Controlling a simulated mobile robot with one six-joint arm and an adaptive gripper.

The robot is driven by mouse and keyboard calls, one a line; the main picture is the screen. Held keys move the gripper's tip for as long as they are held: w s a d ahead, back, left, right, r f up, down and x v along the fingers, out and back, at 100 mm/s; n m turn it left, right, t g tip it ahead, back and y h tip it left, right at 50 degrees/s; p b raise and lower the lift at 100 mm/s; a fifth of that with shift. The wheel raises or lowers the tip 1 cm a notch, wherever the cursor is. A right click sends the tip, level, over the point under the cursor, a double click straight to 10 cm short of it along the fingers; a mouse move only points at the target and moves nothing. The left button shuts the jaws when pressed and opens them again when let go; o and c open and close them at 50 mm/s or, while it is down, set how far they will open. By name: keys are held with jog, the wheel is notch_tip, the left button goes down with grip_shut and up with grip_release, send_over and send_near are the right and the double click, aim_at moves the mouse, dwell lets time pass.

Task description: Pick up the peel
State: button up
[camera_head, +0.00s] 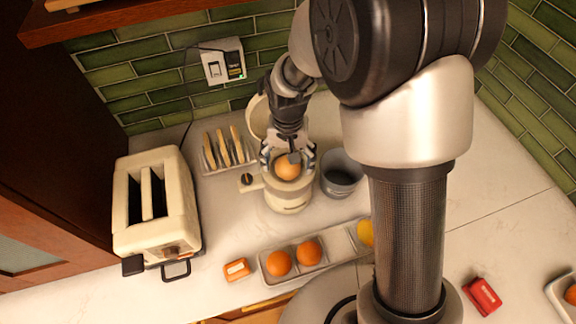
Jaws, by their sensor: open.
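A round orange piece (288,170), which looks like the peel, sits on top of a cream juicer (290,201) on the counter. My gripper (288,157) points down over the juicer. Its fingers are apart, one on each side of the orange piece. I cannot tell whether they touch it. The upper part of the orange piece is partly hidden by the gripper.
A dark grey cup (341,178) stands close right of the juicer. A rack with toast (227,150) and a cream toaster (157,205) are on the left. A white tray (335,250) with oranges lies in front, beside a small orange box (237,269).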

jog(key=shift+c, duration=0.5)
jog(key=c, duration=1.2)
jog(key=shift+r, duration=0.15)
